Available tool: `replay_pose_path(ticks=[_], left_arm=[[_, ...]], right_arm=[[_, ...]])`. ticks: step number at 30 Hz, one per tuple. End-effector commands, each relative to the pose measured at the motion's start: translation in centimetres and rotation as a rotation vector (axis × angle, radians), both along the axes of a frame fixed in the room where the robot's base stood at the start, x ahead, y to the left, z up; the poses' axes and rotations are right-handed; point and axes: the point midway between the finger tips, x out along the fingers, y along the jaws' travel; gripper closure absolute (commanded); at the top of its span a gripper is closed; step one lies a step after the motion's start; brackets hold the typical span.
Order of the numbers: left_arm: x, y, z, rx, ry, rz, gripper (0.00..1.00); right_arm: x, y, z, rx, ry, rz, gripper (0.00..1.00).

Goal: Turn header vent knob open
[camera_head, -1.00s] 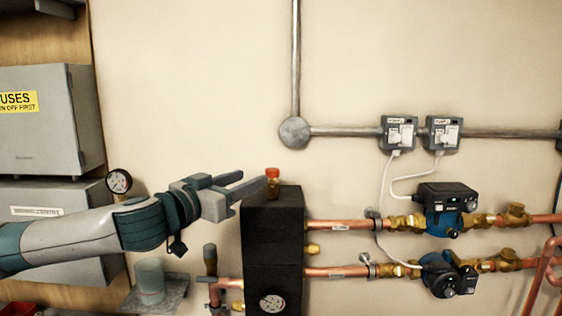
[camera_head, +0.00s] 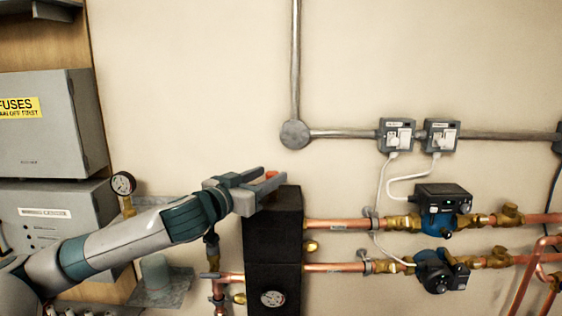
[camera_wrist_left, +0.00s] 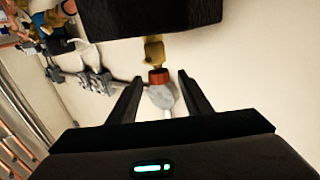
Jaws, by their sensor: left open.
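The header vent knob (camera_wrist_left: 158,76) is a small red cap on a brass stem (camera_wrist_left: 154,50) at the end of the black header (camera_wrist_left: 150,15) in the left wrist view. In the head view the red knob (camera_head: 271,174) shows just above the top of the black header (camera_head: 273,240), partly hidden by my fingers. My left gripper (camera_head: 262,178) is open at the header's top. In the left wrist view its two fingers (camera_wrist_left: 159,92) stand on either side of the knob, with gaps. My right gripper is not in view.
Copper pipes (camera_head: 340,225) with two blue pumps (camera_head: 437,218) run right from the header. A pressure gauge (camera_head: 123,184) stands behind my left arm. Grey boxes (camera_head: 45,130) are at the left.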

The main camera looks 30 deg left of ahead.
Motion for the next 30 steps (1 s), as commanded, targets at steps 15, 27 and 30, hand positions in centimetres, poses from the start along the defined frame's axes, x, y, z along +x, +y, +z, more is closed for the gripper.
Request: replay_pose_path(ticks=[15,27,30], left_arm=[[6.2,-0.3,0.1,0.000,0.000,-0.002,0.55],[6.4,-0.3,0.0,0.001,0.000,-0.001,0.72],[6.4,-0.3,0.0,0.001,0.000,-0.001,0.96]], right_arm=[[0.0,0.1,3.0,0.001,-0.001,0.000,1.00],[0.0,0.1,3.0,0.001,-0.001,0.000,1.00],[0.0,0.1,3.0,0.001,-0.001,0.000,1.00]])
